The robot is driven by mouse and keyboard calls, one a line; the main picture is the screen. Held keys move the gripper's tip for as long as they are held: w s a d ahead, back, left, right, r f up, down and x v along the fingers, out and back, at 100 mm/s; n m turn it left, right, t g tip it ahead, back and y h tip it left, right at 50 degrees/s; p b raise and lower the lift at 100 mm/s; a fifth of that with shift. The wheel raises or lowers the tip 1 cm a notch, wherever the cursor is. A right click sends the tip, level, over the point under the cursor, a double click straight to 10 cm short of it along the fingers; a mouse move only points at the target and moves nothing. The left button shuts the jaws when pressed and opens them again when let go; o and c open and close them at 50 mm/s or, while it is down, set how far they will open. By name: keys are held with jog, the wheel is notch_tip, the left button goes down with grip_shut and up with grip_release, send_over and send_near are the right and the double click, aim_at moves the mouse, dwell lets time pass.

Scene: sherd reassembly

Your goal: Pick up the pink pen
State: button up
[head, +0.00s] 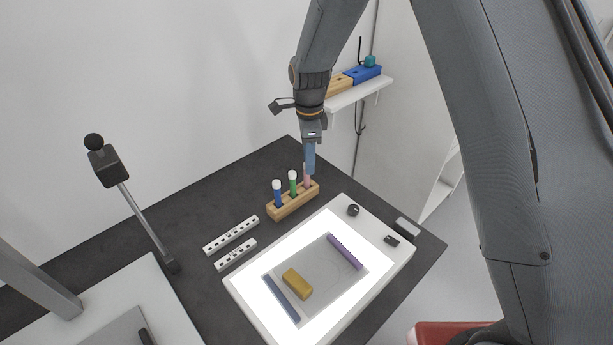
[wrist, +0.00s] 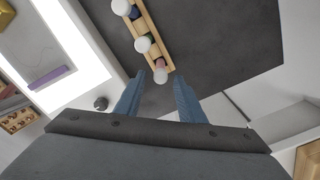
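The pink pen (head: 307,181) stands upright in the right end of a wooden pen holder (head: 285,210). In the wrist view the pen shows as a white cap end (wrist: 160,76) with a pink body (wrist: 161,65) behind it. My gripper (head: 310,172) points down at the pen from above. In the wrist view my gripper (wrist: 158,80) has its two blue fingers apart, with the pen's cap between the tips. In the head view the fingers hide part of the pen's top. I cannot tell whether either finger touches it.
A green pen (head: 293,183) and a blue pen (head: 277,194) stand in the same holder, left of the pink one. A lit light table (head: 232,285) with several coloured pieces lies in front. A wall shelf (head: 362,91) is behind my gripper. A black-headed stand (head: 138,215) is at left.

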aim_at(307, 187)
jog(key=f, duration=0.1)
jog(key=f+p, duration=0.2)
jog(key=shift+a+f, duration=0.25)
jog(key=shift+f, duration=0.75)
jog(key=shift+c, duration=0.2)
grip_shut()
